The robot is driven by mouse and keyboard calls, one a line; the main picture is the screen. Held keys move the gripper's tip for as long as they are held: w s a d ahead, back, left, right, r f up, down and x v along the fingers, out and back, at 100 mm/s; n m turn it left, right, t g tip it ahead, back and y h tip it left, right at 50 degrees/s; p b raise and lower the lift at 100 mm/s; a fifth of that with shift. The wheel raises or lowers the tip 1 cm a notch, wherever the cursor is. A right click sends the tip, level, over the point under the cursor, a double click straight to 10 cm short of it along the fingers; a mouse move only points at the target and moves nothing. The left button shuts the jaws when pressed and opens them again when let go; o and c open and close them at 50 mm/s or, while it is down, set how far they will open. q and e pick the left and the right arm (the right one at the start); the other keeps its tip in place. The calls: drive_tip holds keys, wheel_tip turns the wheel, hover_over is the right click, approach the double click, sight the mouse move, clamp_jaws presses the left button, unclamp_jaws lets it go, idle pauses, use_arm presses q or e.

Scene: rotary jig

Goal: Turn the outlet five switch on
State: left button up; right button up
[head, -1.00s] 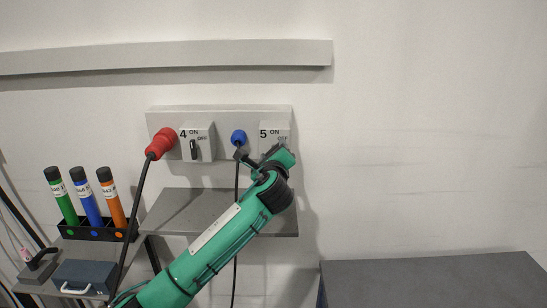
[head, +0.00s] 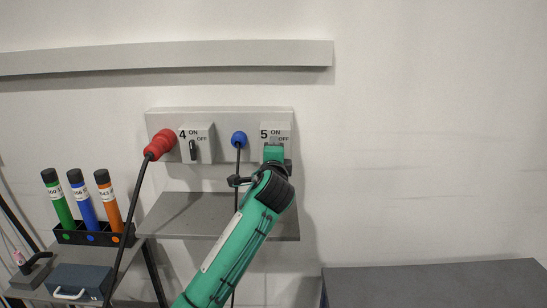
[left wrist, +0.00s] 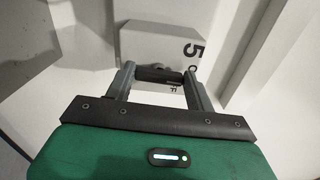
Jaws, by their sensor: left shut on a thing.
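The outlet five switch box (head: 277,131), pale grey and marked 5, ON and OFF, is on the wall panel. My left gripper is in front of it in the head view (head: 274,153) and hides the switch handle there. In the left wrist view the box (left wrist: 158,45) appears with its 5 sideways, and the dark switch handle (left wrist: 159,75) lies between the fingertips of my left gripper (left wrist: 160,76). The fingers are shut on the handle. Its exact setting is hard to tell. My right gripper is not in view.
The outlet four switch box (head: 197,143), a red plug (head: 160,144) and a blue plug (head: 239,139) with hanging cables are to the left. A grey shelf (head: 185,213) is below. Several coloured tubes stand in a black rack (head: 72,236). A grey table (head: 435,283) is at right.

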use_arm(q)
drive_tip(key=shift+n, duration=0.3)
idle(0.4)
drive_tip(key=o, duration=1)
drive_tip(key=s+b, duration=0.4)
drive_tip(key=s, duration=0.9)
drive_tip(key=shift+s, duration=0.4)
drive_tip(key=shift+a+f, duration=0.1)
